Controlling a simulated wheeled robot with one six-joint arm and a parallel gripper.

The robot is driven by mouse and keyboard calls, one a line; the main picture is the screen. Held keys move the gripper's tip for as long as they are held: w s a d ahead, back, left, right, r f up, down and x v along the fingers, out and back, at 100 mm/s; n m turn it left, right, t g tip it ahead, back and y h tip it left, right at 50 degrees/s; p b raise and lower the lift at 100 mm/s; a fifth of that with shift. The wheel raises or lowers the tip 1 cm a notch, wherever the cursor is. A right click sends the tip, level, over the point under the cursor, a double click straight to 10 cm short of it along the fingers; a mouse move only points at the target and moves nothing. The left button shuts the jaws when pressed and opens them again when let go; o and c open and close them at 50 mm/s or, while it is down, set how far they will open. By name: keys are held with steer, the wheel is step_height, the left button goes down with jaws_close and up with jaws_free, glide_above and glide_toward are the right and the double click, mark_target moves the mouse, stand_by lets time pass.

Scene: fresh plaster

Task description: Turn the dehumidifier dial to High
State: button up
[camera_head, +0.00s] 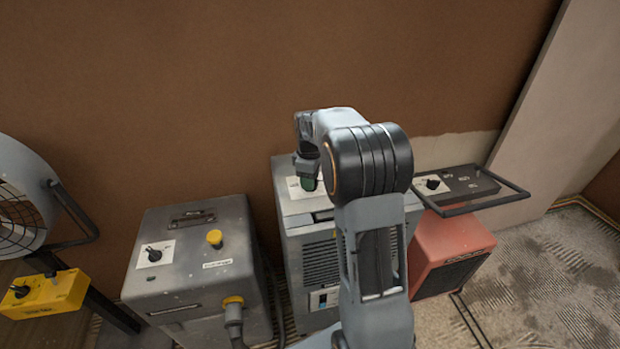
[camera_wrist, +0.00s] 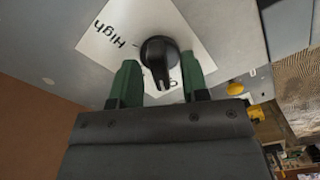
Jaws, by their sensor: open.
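The dehumidifier (camera_head: 322,262) is the grey box with a louvred front in the middle of the head view. Its top carries a white label (camera_head: 296,192). In the wrist view the black dial (camera_wrist: 159,52) sits on this label (camera_wrist: 105,28), with "High" printed to its left. In the head view my gripper (camera_head: 307,178) is over the label and hides the dial.
A grey machine (camera_head: 190,285) with its own black knob and a yellow button stands left. A red heater (camera_head: 450,250) with a knob panel and handle frame (camera_head: 490,205) stands right. A fan (camera_head: 22,200) with a yellow control box (camera_head: 45,293) is far left. A brown wall rises close behind.

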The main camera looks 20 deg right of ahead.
steer(key=shift+c, duration=0.4)
jaws_close()
steer(key=m+p, duration=0.1)
steer(key=m, duration=0.4)
steer(key=m+p, duration=0.1)
steer(key=m, duration=1)
steer(key=shift+m+p, duration=0.35)
steer(key=shift+m, duration=0.05)
steer(key=m, duration=0.7)
stand_by(0.3)
